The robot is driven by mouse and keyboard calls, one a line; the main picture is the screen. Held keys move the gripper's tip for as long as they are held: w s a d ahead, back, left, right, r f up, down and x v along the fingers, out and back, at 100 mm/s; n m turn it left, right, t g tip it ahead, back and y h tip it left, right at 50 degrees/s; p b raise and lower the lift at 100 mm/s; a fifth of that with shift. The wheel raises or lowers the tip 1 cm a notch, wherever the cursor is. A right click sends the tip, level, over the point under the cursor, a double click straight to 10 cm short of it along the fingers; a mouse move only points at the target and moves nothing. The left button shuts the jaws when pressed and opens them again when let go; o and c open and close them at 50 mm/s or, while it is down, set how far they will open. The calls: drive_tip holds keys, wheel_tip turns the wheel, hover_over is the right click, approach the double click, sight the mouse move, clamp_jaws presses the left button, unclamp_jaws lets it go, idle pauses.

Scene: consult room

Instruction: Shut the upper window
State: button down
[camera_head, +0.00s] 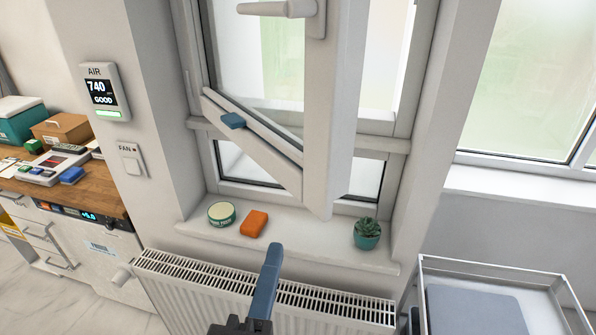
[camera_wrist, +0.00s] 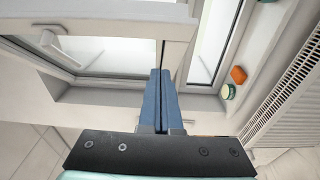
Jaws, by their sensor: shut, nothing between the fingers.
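The upper window (camera_head: 345,90) is a white-framed sash that stands open, swung inward into the room. Its free vertical edge juts out above the sill, and its bottom rail slants back to the frame at left. A white handle (camera_head: 285,8) is at the top of the head view; it also shows in the wrist view (camera_wrist: 50,43). A small blue piece (camera_head: 232,120) is at the slanting bottom rail; whether it is fixed there I cannot tell. My gripper (camera_head: 272,252) is shut and empty, below the sash in front of the sill. Its blue fingers show together in the wrist view (camera_wrist: 160,75).
The sill (camera_head: 310,235) holds a round green tin (camera_head: 221,213), an orange block (camera_head: 254,223) and a potted plant (camera_head: 367,233). A radiator (camera_head: 200,285) is below. A metal trolley (camera_head: 480,265) stands right, a wooden counter (camera_head: 95,190) left.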

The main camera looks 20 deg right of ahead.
drive_tip(key=b, duration=0.5)
approach(314, 182)
drive_tip(key=w+a, duration=0.1)
drive_tip(key=w, duration=0.3)
drive_tip(key=d, duration=0.1)
drive_tip(key=d+p, duration=0.1)
drive_tip(key=d, duration=0.1)
drive_tip(key=shift+w+r, duration=0.15)
drive_tip(key=shift+w, duration=0.25)
drive_tip(key=shift+w+d, duration=0.1)
drive_tip(key=shift+d, duration=0.35)
